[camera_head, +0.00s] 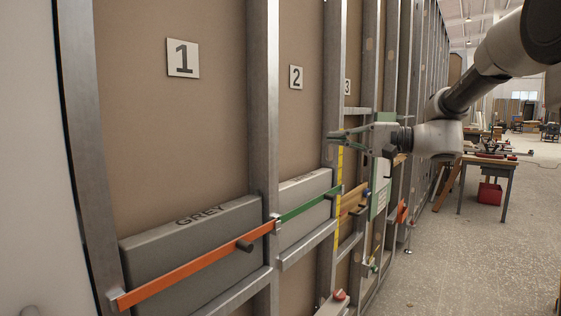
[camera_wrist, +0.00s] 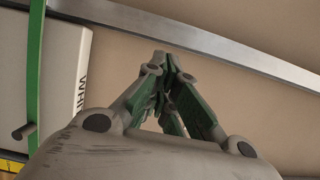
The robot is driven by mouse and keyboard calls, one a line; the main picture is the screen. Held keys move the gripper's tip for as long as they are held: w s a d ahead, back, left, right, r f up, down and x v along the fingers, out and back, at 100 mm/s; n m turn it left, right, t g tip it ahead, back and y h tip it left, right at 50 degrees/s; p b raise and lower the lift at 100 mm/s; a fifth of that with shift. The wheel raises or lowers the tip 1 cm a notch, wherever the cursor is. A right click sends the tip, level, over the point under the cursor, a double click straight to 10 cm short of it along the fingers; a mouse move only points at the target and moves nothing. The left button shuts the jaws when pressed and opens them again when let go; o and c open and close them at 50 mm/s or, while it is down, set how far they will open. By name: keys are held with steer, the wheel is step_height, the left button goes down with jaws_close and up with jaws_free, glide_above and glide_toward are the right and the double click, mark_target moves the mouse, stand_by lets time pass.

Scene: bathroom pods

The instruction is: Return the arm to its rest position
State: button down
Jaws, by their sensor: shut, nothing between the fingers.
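My gripper (camera_head: 335,135) is at the end of my arm, which comes in from the upper right in the head view. Its green-padded fingers point left, toward the framed wall, at about the height above the green bar. In the wrist view the fingers of my gripper (camera_wrist: 165,65) come together at their tips, with nothing between them. A light box marked with letters starting "WHI" (camera_wrist: 45,85) shows at the left of the wrist view, behind a green bar (camera_wrist: 37,60).
A grey box marked GREY (camera_head: 190,235) sits in bay 1 behind an orange bar (camera_head: 190,268). Metal studs (camera_head: 263,110) divide the wall. A work table (camera_head: 487,162) with a red bin (camera_head: 489,194) stands at right. The floor (camera_head: 480,250) at lower right is open.

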steer(key=s+d+f+g+h, duration=0.1)
steer(key=s+d+f+h, duration=0.15)
steer(key=f, duration=0.25)
steer(key=s+d+f+m+g+h, duration=0.1)
steer(key=s+d+f+h, duration=0.15)
steer(key=f, duration=0.35)
steer(key=s+d+f+g+h, duration=0.1)
steer(key=s+d+f+h, duration=0.1)
steer(key=s+f, duration=0.25)
steer(key=s+d+f+n+t+h, duration=0.1)
steer(key=s+d+n+h, duration=0.3)
steer(key=s+d+h, duration=0.6)
steer(key=s+d+f, duration=0.1)
steer(key=s+d, duration=0.3)
steer(key=s, duration=0.4)
steer(key=shift+d+f+n+t, duration=0.3)
steer(key=shift+d+n+t, duration=0.1)
